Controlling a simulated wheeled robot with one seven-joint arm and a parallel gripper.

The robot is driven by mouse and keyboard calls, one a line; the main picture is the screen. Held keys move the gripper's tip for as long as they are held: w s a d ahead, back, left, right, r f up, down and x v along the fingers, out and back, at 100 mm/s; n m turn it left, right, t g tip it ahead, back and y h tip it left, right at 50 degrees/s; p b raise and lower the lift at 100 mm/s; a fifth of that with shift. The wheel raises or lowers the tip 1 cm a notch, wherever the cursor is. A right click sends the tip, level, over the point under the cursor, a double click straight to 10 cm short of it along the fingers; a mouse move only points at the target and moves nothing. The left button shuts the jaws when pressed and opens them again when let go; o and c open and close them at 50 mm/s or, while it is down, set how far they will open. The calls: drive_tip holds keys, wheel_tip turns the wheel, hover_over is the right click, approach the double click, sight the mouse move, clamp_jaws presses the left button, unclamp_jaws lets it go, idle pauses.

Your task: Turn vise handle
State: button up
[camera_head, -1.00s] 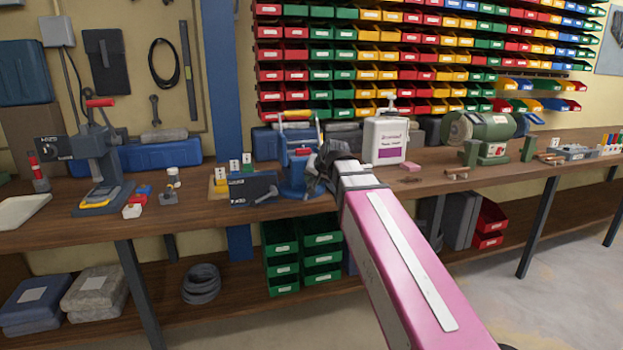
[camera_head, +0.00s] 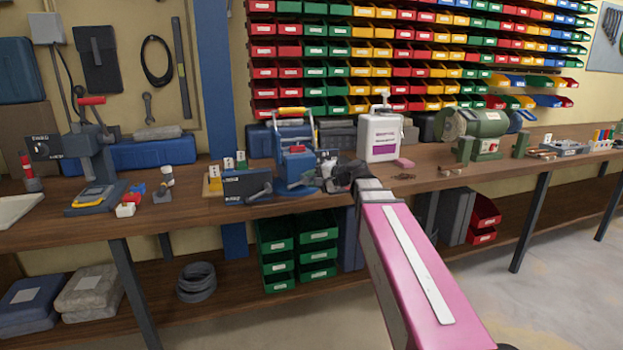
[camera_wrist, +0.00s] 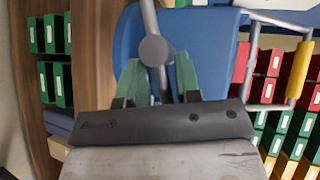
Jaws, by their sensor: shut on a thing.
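The blue vise (camera_head: 296,168) stands at the front edge of the wooden workbench in the head view. Its blue body (camera_wrist: 200,45) fills the upper middle of the wrist view. The grey vise handle (camera_wrist: 149,18) is a thin bar running through a round grey knob (camera_wrist: 153,50). My gripper (camera_wrist: 159,78) has its green fingers on either side of the bar's lower part, just below the knob, and is shut on it. In the head view my gripper (camera_head: 334,174) is at the vise's right side; the fingertips and handle are hard to make out there.
A white bottle (camera_head: 382,138) and a green bench grinder (camera_head: 482,128) stand to the right. Green bins (camera_head: 318,248) sit below the benchtop.

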drive_tip(key=shift+s+f+m+y, duration=0.2)
drive_tip(key=shift+f+m+y, duration=0.2)
drive_tip(key=shift+m+y, duration=0.4)
drive_tip(key=shift+y, duration=0.3)
idle(0.5)
drive_tip(key=o, duration=0.9)
drive_tip(key=v, duration=1)
drive_tip(key=shift+s+d, duration=0.25)
drive_tip(key=shift+d, duration=0.1)
